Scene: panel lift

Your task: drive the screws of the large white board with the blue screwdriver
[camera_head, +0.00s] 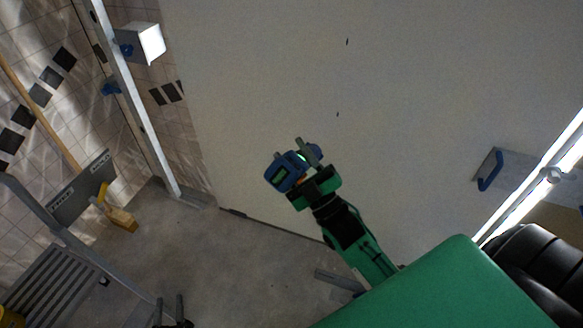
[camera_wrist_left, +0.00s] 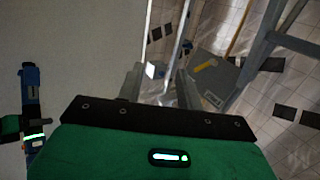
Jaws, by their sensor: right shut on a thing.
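The large white board (camera_head: 300,80) fills the middle of the head view and the left side of the left wrist view (camera_wrist_left: 85,50). Two small dark marks, perhaps screws, show on its face, an upper mark (camera_head: 347,41) and a lower mark (camera_head: 337,114). My right gripper (camera_head: 309,158) is shut on the blue screwdriver (camera_head: 281,172) in front of the board's lower part. Whether its tip touches the board cannot be told. The screwdriver also shows at the left edge of the left wrist view (camera_wrist_left: 31,85).
A metal upright (camera_head: 135,105) stands left of the board before a tiled wall. A grey step ladder (camera_head: 50,285), a grey panel (camera_head: 82,190) and a yellow-handled brush (camera_head: 120,218) are at lower left. Concrete floor (camera_head: 230,260) lies open below the board.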

